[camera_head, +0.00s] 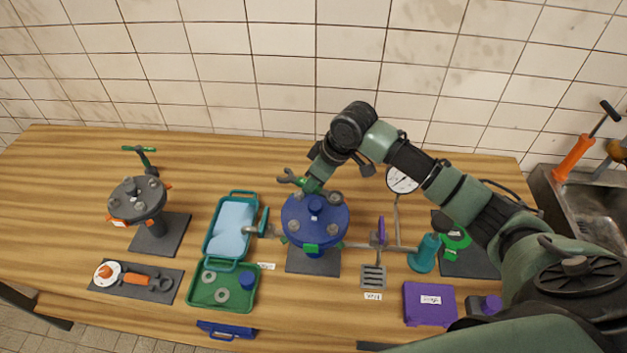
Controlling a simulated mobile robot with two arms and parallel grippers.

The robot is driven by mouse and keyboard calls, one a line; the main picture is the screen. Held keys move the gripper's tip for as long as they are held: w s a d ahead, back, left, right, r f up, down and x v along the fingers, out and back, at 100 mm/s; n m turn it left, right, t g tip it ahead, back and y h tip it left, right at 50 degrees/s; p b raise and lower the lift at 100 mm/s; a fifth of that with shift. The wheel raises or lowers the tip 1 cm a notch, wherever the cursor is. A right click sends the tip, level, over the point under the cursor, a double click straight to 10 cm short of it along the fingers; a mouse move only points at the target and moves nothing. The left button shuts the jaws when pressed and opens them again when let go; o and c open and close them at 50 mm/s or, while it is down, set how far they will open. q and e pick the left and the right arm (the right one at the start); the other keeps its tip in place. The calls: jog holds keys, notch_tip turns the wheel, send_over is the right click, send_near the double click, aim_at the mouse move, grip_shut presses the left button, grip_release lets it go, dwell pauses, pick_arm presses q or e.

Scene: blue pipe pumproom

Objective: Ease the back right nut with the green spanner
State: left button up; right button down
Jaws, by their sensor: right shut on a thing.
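The blue round flange (316,233) stands on a dark plate near the middle of the bench, with grey nuts on its top. My right gripper (314,181) reaches down from behind it and is shut on the green spanner (313,186). The spanner's dark open jaw (288,177) points left. Its other, ring-like end (336,198) is at the back right nut. I cannot tell whether it sits around the nut or just above it. The nut is mostly hidden by it. My left gripper is not in view.
A dark flange (136,203) with a green handle stands at the left. A green tray (207,294) holds rings. A pressure gauge (401,180), teal bottle (425,254) and purple box (430,303) are right of the flange.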

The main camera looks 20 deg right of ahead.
jog(key=shift+w+d+m+h, duration=0.25)
jog(key=shift+d+m+h, duration=0.15)
jog(key=shift+m, duration=0.5)
jog(key=shift+r, duration=0.45)
jog(key=shift+r, duration=1.6)
jog(key=d+f+m+h, duration=0.1)
jog(key=d+m+h, duration=0.3)
jog(key=m, duration=0.8)
jog(key=shift+s+d+f+h, duration=0.15)
jog(key=shift+d+f+h, duration=0.2)
jog(key=shift+d, duration=0.75)
jog(key=shift+f, duration=0.25)
